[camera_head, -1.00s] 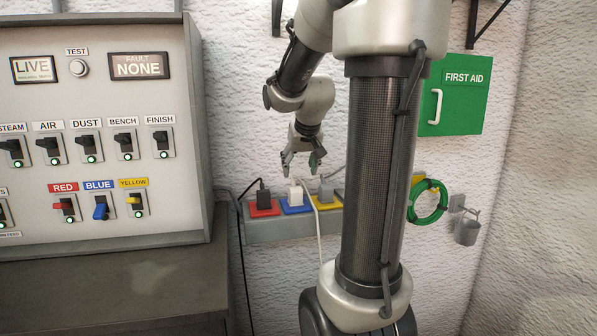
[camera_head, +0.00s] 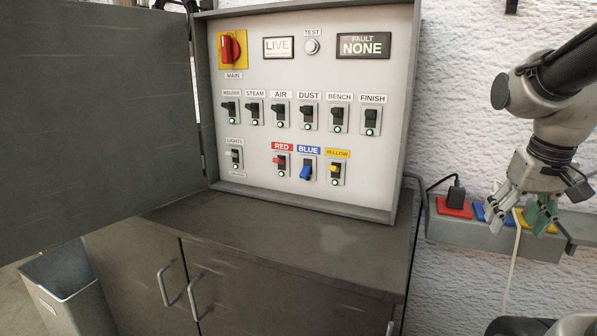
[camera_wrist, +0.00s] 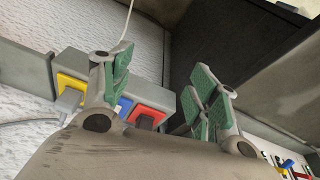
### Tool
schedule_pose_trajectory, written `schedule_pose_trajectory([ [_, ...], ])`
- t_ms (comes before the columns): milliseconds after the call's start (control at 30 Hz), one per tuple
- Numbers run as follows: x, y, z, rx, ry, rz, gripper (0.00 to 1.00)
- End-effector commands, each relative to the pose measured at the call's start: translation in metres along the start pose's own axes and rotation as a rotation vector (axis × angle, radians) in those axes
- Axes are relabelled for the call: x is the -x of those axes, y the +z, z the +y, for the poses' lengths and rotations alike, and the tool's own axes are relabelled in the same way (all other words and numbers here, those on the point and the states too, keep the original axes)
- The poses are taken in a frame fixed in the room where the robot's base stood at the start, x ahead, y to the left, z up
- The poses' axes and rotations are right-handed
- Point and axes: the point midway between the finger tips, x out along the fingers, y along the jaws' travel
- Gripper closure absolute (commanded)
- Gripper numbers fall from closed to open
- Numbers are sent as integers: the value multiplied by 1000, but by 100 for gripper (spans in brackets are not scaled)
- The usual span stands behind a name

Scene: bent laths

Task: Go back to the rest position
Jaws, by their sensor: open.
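My gripper (camera_head: 527,208) hangs at the right of the head view, fingers pointing down, in front of the socket strip (camera_head: 447,230). Its green-padded fingers stand apart with nothing between them. In the wrist view my gripper (camera_wrist: 155,95) also shows open and empty. The strip has a red socket (camera_head: 462,209) with a black plug (camera_head: 455,193) in it, a blue socket (camera_head: 479,212) and a yellow socket (camera_head: 553,228). My fingers partly hide the blue and yellow sockets. A white cord (camera_head: 513,268) hangs down from behind the gripper.
The control panel (camera_head: 250,170) stands on a cabinet (camera_head: 290,235) left of the strip, its grey door (camera_head: 90,120) swung open to the left. The blue switch (camera_head: 306,171) is tilted differently from the red switch (camera_head: 280,161). A bin (camera_head: 65,285) stands at lower left.

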Motion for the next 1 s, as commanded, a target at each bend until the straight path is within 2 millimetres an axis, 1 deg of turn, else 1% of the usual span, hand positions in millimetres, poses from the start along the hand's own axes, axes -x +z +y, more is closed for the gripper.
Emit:
schedule_pose_trajectory([
  [33,7,19,-12,43,-16,7,40],
  [100,12,41,-24,95,-35,20,40],
  [200,20,56,-37,153,-60,69,40],
  [333,32,58,-47,202,-81,131,40],
  [400,34,58,-50,216,-87,142,40],
  [1000,33,57,-51,218,-87,139,40],
])
